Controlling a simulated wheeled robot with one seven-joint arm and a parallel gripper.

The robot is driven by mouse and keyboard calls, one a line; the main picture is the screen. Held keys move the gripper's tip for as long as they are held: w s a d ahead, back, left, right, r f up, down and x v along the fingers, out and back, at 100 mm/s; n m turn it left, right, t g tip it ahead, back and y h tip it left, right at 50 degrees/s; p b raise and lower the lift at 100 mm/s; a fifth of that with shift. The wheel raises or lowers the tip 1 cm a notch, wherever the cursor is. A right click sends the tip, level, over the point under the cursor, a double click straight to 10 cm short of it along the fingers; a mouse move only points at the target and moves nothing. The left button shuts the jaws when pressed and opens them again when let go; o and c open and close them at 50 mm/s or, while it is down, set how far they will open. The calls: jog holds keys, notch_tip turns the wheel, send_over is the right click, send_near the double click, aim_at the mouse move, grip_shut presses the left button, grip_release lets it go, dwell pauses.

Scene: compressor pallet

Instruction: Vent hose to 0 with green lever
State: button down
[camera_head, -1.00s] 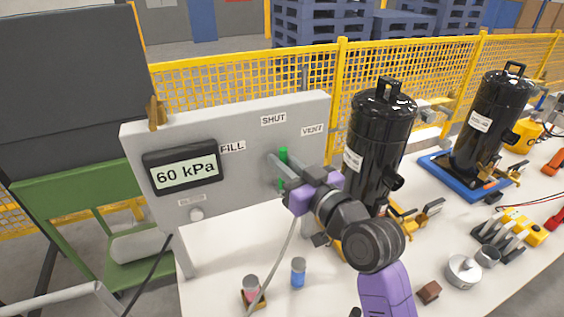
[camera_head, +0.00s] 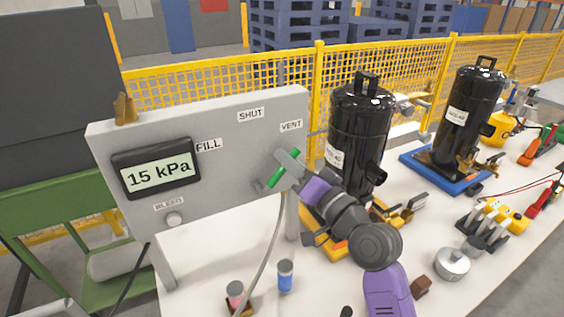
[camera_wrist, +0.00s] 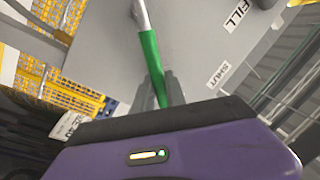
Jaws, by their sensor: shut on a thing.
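The grey panel (camera_head: 225,150) stands upright at the back left of the table. Its display (camera_head: 157,174) reads 15 kPa. The labels FILL, SHUT and VENT (camera_head: 291,126) run left to right above the lever. The green lever (camera_head: 282,168) is tilted up and to the right, toward the VENT label. My gripper (camera_head: 287,166) is shut on the green lever; the wrist view shows the lever (camera_wrist: 152,65) running between my fingers (camera_wrist: 168,90). A grey hose (camera_head: 277,235) hangs below the panel's lever.
Two black cylinders (camera_head: 362,128) stand to the right of the panel, the nearer close to my gripper. A yellow mesh fence (camera_head: 215,80) is behind.

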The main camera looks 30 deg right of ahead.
jog(key=shift+d+f+m, duration=0.4)
jog(key=shift+f+m, duration=0.1)
jog(key=shift+m, duration=0.3)
jog(key=c, duration=1.4)
grip_release()
jog(key=shift+o, duration=0.2)
jog(key=s+d+f+b, duration=0.1)
jog(key=s+b, duration=0.1)
jog(key=s, duration=0.5)
jog(key=shift+s, duration=0.35)
